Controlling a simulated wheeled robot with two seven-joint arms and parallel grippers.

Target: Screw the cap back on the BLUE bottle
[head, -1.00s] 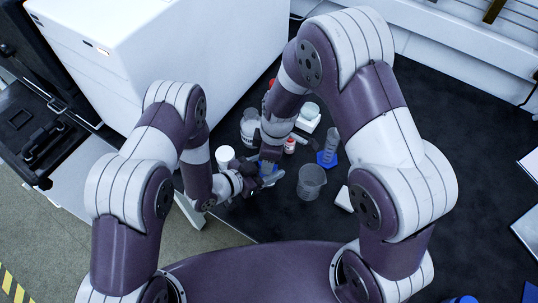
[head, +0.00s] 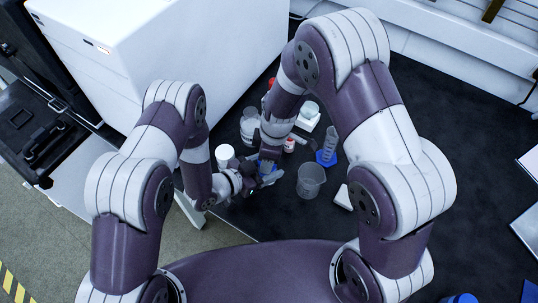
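A small patch of blue (head: 267,167) shows between my two grippers, left of the clear beaker. It is mostly covered by the fingers, so I cannot tell whether it is the blue bottle, its cap or both. My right gripper (head: 269,159) reaches down onto it from above. My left gripper (head: 262,183) is low beside it, just below the right one. The two grippers are very close together. The fingers are too small and overlapped to show whether either is open or shut.
A clear beaker (head: 311,182) stands just right of the grippers, with a blue-based cylinder (head: 327,157) behind it. A white-capped container (head: 225,154), a small red-and-white bottle (head: 289,145) and a glass vessel (head: 249,128) crowd close.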

